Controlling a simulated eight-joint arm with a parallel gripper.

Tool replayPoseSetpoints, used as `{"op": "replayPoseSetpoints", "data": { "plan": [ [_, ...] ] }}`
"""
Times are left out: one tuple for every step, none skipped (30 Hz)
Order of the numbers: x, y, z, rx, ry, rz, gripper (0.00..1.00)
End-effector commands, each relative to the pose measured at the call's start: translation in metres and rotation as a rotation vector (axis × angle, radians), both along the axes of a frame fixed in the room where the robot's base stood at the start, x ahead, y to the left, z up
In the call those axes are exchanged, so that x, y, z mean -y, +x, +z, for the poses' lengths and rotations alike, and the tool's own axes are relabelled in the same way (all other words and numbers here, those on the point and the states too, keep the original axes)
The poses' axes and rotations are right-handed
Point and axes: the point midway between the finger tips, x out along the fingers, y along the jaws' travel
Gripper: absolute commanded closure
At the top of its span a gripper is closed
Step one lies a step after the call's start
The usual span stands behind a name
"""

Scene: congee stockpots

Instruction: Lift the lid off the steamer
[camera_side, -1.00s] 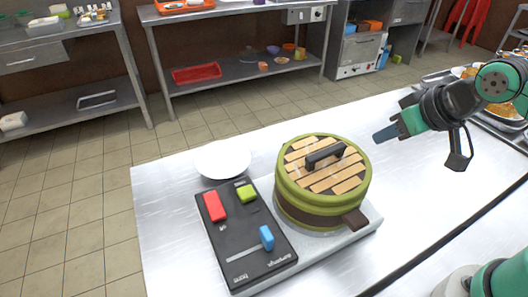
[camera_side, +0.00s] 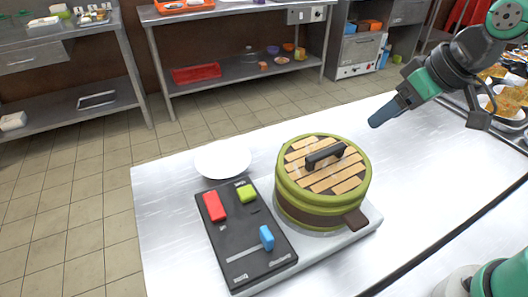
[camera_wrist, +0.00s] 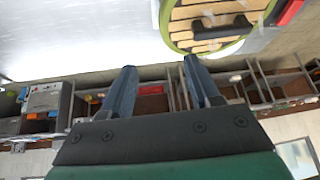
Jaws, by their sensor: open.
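The steamer (camera_side: 300,209) is a round green and brown pot at the middle of the steel table, with a brown side handle at its lower right. Its lid (camera_side: 341,182) has wooden slats, a green rim and a dark bar handle (camera_side: 325,155), and rests on top. In the wrist view the lid (camera_wrist: 218,45) and its handle (camera_wrist: 222,28) show at the top, right of centre. My gripper (camera_side: 374,123) is to the right of the steamer, apart from it and higher than the lid. Its two blue fingers (camera_wrist: 160,72) are spread and empty.
A black control panel (camera_side: 240,262) with red, green and blue knobs lies left of the steamer. A white plate (camera_side: 223,158) is behind the panel. Food trays (camera_side: 506,128) sit at the far right. The table between steamer and trays is clear.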

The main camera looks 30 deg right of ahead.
Motion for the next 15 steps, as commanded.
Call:
{"op": "replayPoseSetpoints", "data": {
  "plan": [
    [-0.003, 0.002, -0.002, -0.027, 0.016, 0.047, 0.45],
    [-0.005, 0.003, -0.003, -0.042, 0.028, 0.082, 0.45],
    [-0.008, 0.004, -0.005, -0.062, 0.045, 0.135, 0.45],
    [-0.010, 0.005, -0.006, -0.075, 0.060, 0.177, 0.45],
    [-0.013, 0.006, -0.007, -0.086, 0.078, 0.221, 0.45],
    [-0.017, 0.008, -0.008, -0.098, 0.104, 0.288, 0.45],
    [-0.020, 0.010, -0.008, -0.103, 0.126, 0.342, 0.45],
    [-0.023, 0.011, -0.009, -0.104, 0.151, 0.401, 0.45],
    [-0.027, 0.014, -0.009, -0.099, 0.189, 0.488, 0.45],
    [-0.030, 0.016, -0.009, -0.087, 0.220, 0.561, 0.45],
    [-0.032, 0.018, -0.008, -0.069, 0.255, 0.639, 0.45],
    [-0.036, 0.021, -0.007, -0.029, 0.303, 0.752, 0.45],
    [-0.037, 0.023, -0.006, 0.012, 0.339, 0.838, 0.45],
    [-0.039, 0.025, -0.004, 0.061, 0.374, 0.925, 0.45],
    [-0.039, 0.027, -0.001, 0.139, 0.419, 1.037, 0.45]
  ]
}}
